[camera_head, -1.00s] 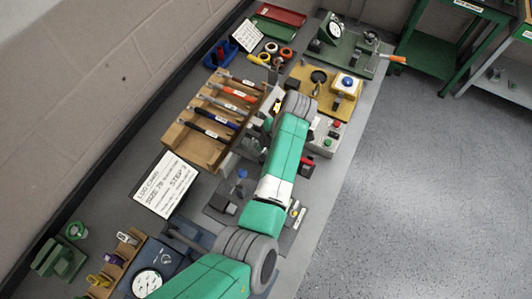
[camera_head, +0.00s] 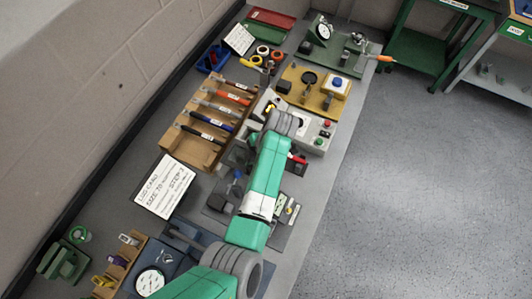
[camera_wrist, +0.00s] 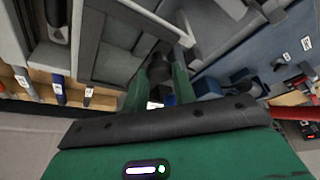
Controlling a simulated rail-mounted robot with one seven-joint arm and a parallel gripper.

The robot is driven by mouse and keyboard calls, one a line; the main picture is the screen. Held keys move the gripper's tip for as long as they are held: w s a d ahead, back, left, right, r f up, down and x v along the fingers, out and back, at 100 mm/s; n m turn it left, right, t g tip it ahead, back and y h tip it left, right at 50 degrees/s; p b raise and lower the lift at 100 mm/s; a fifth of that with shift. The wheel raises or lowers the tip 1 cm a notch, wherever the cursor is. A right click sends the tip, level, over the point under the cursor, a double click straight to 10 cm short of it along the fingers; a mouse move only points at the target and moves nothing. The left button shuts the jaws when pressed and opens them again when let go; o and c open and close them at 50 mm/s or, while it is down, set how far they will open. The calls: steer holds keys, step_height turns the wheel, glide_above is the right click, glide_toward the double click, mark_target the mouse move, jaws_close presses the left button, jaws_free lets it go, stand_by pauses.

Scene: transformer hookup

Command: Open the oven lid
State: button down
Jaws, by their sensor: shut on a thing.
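The oven is a grey box (camera_head: 313,132) with red and green buttons, at the middle of the bench in the head view. Its upper left part, with a small orange glow (camera_head: 268,108), shows beside my wrist. My arm covers much of it. In the wrist view a grey framed panel, seemingly the oven lid (camera_wrist: 115,62), stands close beyond my gripper (camera_wrist: 160,72). The green fingers are closed around a dark piece, seemingly the lid handle (camera_wrist: 158,68). The exact grip is partly hidden, and the lid's angle is hard to tell.
A wooden rack (camera_head: 183,150) of labelled tools stands close left of the oven. A yellow fixture board (camera_head: 311,101) lies behind it. A white sign (camera_head: 163,186) and a blue unit with a dial (camera_head: 150,281) are nearer. The floor at right is clear.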

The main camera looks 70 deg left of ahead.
steer(key=shift+s+d, duration=0.25)
steer(key=shift+d, duration=0.05)
steer(key=c, duration=1.1)
jaws_free()
steer(key=shift+c, duration=0.2)
steer(key=v, duration=0.8)
steer(key=shift+b, duration=0.35)
steer(key=shift+a, duration=0.1)
